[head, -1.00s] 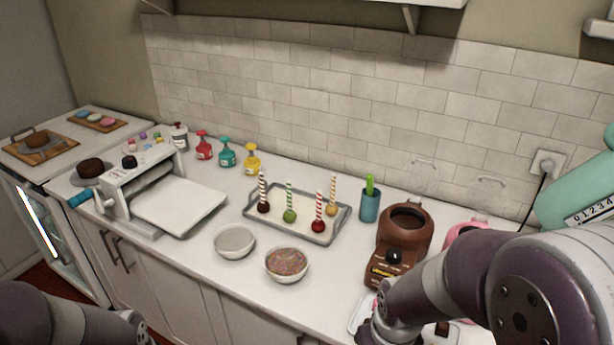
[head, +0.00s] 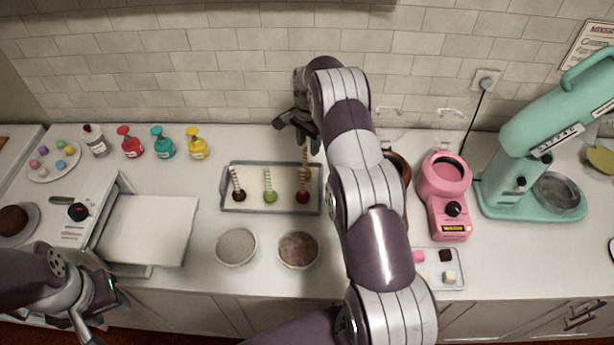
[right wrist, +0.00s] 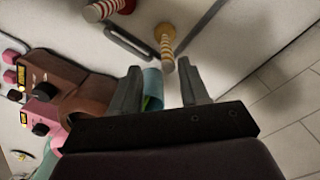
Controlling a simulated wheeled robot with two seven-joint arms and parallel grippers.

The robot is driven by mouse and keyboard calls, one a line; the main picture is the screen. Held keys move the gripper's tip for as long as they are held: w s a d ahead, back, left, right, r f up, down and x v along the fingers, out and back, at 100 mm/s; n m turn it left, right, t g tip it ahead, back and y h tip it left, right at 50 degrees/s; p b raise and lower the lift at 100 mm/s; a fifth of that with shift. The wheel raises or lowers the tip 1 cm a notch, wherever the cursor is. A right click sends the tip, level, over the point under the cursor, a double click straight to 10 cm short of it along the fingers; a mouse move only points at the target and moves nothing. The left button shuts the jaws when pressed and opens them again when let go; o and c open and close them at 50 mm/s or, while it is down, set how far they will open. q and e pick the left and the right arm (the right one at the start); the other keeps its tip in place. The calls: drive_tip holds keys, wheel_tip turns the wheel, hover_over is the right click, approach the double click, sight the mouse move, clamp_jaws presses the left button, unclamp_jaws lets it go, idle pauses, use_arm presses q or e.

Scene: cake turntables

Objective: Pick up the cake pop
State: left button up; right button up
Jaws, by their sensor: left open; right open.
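Several cake pops with striped sticks stand on a grey tray (head: 228,207): a dark brown one (head: 238,190), a green one (head: 269,187), a red one (head: 303,189) and a yellow one (head: 304,168) behind the red. My right gripper (head: 299,138) is over the back right of the tray, open. In the right wrist view, the yellow cake pop (right wrist: 166,42) has its striped stick pointing at the gap between the open fingers (right wrist: 159,70); the stick does not look gripped. The red cake pop (right wrist: 103,10) is further left. My left gripper (head: 86,318) is open and empty at the lower left, partly cut off.
A teal cup (right wrist: 152,84) and a brown melter (right wrist: 88,78) are close to my right gripper. A white bowl (head: 236,247) and a sprinkle bowl (head: 298,250) stand in front of the tray. A pink melter (head: 446,190) and a mint mixer (head: 540,150) stand right.

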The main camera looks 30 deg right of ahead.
sight(305, 153)
drive_tip(key=f+p, duration=0.1)
drive_tip(key=w+f+p, duration=0.1)
drive_tip(key=p, duration=0.1)
drive_tip(key=shift+a+f, duration=0.15)
drive_tip(key=shift+a, duration=0.2)
wheel_tip(305, 153, down, 3)
drive_tip(key=shift+w+a+r+p, duration=0.1)
drive_tip(key=shift+r+p, duration=0.05)
drive_tip(key=shift+p, duration=0.15)
drive_tip(key=shift+s+d, duration=0.2)
drive_tip(key=shift+s, duration=0.05)
drive_tip(key=c, duration=0.7)
drive_tip(key=shift+w+a, duration=0.1)
drive_tip(key=shift+w, duration=0.05)
clamp_jaws()
